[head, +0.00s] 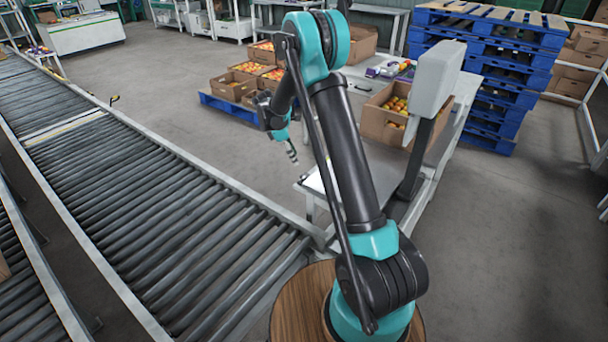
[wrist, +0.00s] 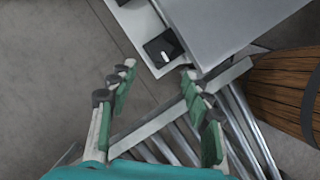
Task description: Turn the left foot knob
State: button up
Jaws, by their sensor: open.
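A dark square block with a small white lever-like mark, apparently the foot knob (wrist: 158,45), shows in the wrist view. It sits on a white ledge by the corner of a grey plate (wrist: 215,25). In the head view the bench scale's plate (head: 316,184) is partly behind my arm, and I cannot make out the knob there. My gripper (wrist: 158,78) is open and empty. In the wrist view the knob lies just beyond the fingertips, between their lines and apart from them. In the head view my gripper (head: 291,152) hangs above the scale's left side.
A roller conveyor (head: 170,230) runs along the left, and its end shows under the right finger in the wrist view. The scale's column and display (head: 424,82) stand to the right. A tomato box (head: 385,118) sits on the table behind. Blue pallets (head: 482,85) are stacked farther back.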

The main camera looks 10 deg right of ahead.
aim_at(305, 176)
jog(key=x, duration=1.1)
jog(key=shift+f, duration=0.15)
jog(key=c, duration=0.9)
